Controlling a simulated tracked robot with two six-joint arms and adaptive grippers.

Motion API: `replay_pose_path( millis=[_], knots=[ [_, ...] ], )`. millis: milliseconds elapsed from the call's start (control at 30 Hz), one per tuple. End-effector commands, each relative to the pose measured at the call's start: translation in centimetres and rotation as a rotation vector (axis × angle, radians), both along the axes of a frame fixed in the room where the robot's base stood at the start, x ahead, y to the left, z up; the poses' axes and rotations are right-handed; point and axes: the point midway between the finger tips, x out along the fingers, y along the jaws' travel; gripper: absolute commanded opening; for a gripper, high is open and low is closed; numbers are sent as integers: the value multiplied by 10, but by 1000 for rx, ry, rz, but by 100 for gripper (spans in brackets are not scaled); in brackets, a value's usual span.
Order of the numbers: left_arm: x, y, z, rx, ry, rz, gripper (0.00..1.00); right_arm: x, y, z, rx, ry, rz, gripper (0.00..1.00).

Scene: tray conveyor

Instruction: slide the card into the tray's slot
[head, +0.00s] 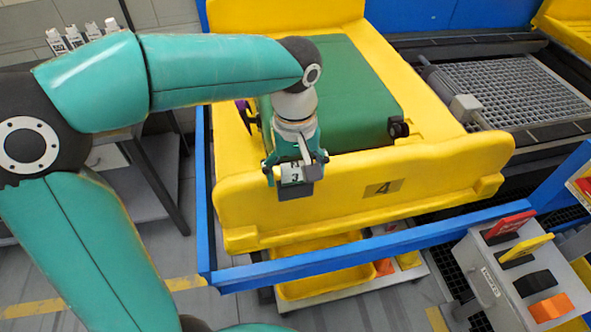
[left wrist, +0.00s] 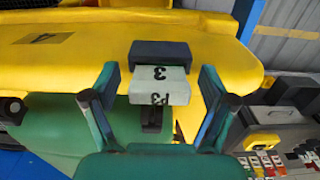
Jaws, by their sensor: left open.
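The white card (head: 293,173), marked "P3" and "3", sits with one end in the dark slot (head: 296,191) on the front wall of the yellow tray (head: 440,170). In the left wrist view the card (left wrist: 160,86) sticks out of the dark slot (left wrist: 162,54) towards me. My left gripper (head: 296,168) is open, with one finger on each side of the card. In the left wrist view, gaps show between both fingers and the card. The depth of the card inside the slot is hidden. My right gripper is not in view.
A green suitcase (head: 355,85) lies in the tray, just behind the gripper. A blue rail (head: 400,240) runs in front of the tray. A grey box (head: 500,275) with coloured cards stands at lower right. A yellow bin (head: 325,285) sits below the rail.

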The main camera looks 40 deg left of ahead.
Motion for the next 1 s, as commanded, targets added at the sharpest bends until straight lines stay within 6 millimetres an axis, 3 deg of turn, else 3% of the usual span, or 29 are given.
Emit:
replay_pose_path(
  millis=[233, 367, 800, 1000],
  knots=[
    [1, 0, 3, 0, -1, 0, 84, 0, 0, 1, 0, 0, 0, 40],
    [1, 0, 16, 0, -4, 0, 84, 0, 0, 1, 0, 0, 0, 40],
    [2, 0, 98, 0, -4, -1, 84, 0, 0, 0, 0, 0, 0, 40],
    [1, 0, 116, -1, -1, -1, 84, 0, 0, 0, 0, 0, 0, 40]
  ],
)
